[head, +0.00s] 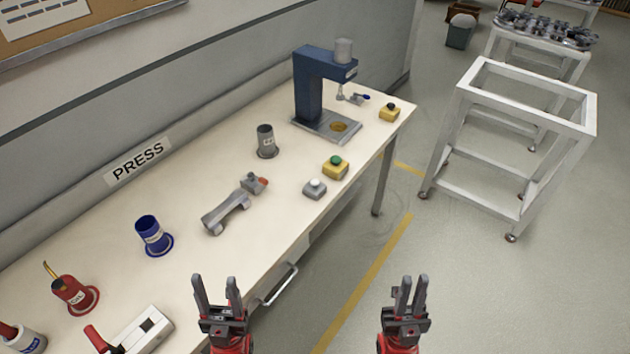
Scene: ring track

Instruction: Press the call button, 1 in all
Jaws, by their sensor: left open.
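Three push-button boxes are on the bench: a yellow box with a green button (335,167), a grey box with a white button (315,188), and a yellow box with a dark button (390,112) at the far right end. No legible label shows which is the call button. My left gripper (215,279) is open and empty, in front of the bench's near edge. My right gripper (412,279) is over the floor to the right, apart from everything; its jaw gap is unclear. Neither gripper touches a button.
A blue press (308,85) stands at the bench's far end. A grey cup (265,142), a grey fixture (228,212), a blue cup (152,235) and a red can (73,290) stand on the bench (200,265). A white cart frame (525,88) stands right.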

